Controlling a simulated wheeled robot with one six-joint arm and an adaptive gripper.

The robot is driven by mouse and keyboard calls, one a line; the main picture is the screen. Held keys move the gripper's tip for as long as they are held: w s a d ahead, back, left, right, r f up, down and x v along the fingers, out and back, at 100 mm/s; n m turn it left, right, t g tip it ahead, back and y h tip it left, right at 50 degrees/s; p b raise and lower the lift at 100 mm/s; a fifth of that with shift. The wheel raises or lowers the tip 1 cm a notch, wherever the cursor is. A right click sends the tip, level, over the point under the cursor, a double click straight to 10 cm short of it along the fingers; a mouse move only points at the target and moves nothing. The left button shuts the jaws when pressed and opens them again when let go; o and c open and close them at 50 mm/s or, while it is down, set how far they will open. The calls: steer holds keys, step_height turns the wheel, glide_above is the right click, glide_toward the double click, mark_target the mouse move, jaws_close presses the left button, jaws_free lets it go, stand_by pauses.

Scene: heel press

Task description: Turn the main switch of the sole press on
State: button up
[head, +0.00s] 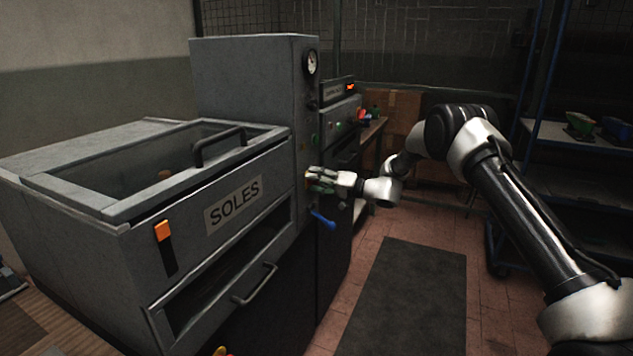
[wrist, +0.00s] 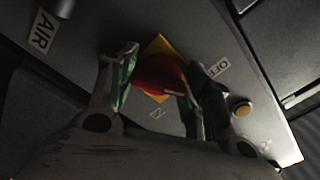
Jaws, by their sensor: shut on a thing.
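The sole press (head: 140,170) is a grey machine with a "SOLES" label, at the left and middle of the head view. Its main switch is a red knob (wrist: 158,76) on a yellow plate (wrist: 160,45) in the wrist view. An "OFF" label (wrist: 217,68) lies right of it and a smaller label (wrist: 157,113), hard to read, below it. A pale mark shows on the knob; its exact setting is unclear. My gripper (head: 314,182) is at the press's right-hand face. In the wrist view my gripper (wrist: 155,82) is shut on the knob, with a finger on each side.
A blue lever (head: 322,218) sticks out just below my gripper. A yellow-orange button (wrist: 241,107) and an "AIR" label (wrist: 42,32) are on the same panel. A gauge (head: 311,62) sits higher up. A dark mat (head: 405,300) lies on open floor; a shelf rack (head: 580,135) stands right.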

steer(key=m, duration=1.1)
steer(key=shift+d+m, duration=0.1)
steer(key=shift+m, duration=1.7)
steer(key=o, duration=1)
steer(key=shift+r, duration=0.1)
steer(key=v, duration=1.2)
